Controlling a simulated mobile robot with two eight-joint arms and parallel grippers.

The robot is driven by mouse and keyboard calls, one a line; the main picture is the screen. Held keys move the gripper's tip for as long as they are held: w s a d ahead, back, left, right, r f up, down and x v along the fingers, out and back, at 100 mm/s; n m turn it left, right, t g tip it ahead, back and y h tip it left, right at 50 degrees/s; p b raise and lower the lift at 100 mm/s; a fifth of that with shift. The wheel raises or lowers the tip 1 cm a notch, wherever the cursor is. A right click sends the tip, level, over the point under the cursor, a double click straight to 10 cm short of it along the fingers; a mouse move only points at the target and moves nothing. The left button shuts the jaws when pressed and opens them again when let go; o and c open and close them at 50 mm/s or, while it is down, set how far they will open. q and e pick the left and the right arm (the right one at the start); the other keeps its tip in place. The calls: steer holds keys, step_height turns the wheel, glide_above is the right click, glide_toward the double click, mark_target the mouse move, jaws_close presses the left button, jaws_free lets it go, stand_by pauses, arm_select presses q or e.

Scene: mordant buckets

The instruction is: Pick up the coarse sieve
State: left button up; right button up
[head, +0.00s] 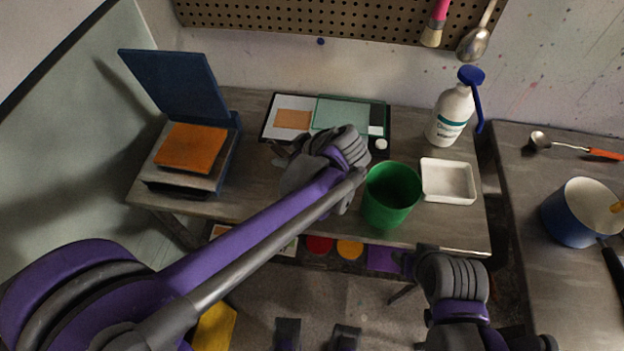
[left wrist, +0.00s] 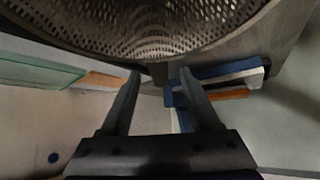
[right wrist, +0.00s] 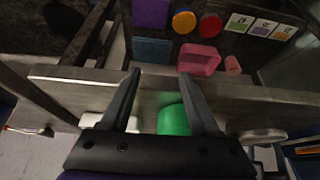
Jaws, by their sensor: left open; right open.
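The coarse sieve (left wrist: 150,35) is a grey metal bowl full of small holes, filling the top of the left wrist view. In the head view my left arm and gripper hide it. A round grey rim, apparently the sieve, shows beside the green bucket in the right wrist view (right wrist: 262,135). My left gripper (head: 285,152) is open over the table. In the left wrist view its fingertips (left wrist: 158,74) are close to the sieve's rim, with a small dark part between them; contact is unclear. My right gripper (head: 405,262) is open and empty in front of the table.
The green bucket (head: 391,195) and white tray (head: 447,181) stand right of my left gripper. A pump bottle (head: 451,115) is behind. A blue-lidded device with an orange pad (head: 188,148) stands left. A blue pot (head: 571,215) is on the right table.

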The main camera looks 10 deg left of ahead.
arm_select(q)
steer(key=shift+x, duration=1.15)
jaws_close()
